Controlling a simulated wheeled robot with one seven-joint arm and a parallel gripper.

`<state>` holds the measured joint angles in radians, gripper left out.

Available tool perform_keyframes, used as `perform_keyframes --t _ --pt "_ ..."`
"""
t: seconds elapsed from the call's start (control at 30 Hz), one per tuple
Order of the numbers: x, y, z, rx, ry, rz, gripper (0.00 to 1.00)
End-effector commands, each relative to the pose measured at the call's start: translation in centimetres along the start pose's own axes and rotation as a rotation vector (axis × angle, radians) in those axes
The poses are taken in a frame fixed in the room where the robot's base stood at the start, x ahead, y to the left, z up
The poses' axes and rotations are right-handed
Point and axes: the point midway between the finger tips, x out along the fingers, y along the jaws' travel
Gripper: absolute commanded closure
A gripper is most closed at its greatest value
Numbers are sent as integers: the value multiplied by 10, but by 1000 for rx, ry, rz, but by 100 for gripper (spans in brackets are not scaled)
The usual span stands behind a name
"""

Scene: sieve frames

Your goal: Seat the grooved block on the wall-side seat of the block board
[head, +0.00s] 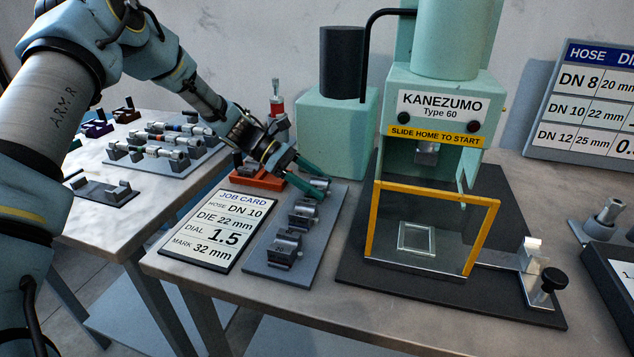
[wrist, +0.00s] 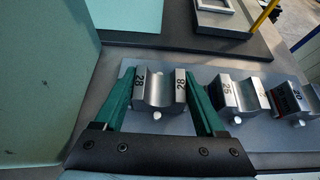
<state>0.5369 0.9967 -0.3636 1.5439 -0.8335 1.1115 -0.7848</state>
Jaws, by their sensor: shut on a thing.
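The block board (head: 264,262) is a grey plate running away from me beside the job card. My gripper (head: 306,187) is at its far, wall-side end, its green fingers reaching down. In the wrist view my gripper (wrist: 165,98) is shut on a grooved block (wrist: 154,88) marked 28, one finger on each side. The block (head: 319,184) is partly hidden by the fingers in the head view. It looks level, groove up, at the wall-side seat; I cannot tell whether it rests fully on the board. Blocks marked 25 (wrist: 238,94) and 20 (wrist: 292,102) stand in line on the board.
The green press (head: 434,85) with its yellow-framed guard (head: 431,190) stands right of the board on a dark base. A green box with a black cylinder (head: 341,62) is behind. The job card (head: 224,228) lies left; an orange stand (head: 262,178) is near my gripper.

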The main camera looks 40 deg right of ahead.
Motion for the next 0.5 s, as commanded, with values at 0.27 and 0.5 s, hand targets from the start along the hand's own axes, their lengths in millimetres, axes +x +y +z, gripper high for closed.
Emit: perform_keyframes --t 0.27,0.5 --pt "0 0 0 1 -1 1 2" --pt "0 0 -1 -1 1 0 0"
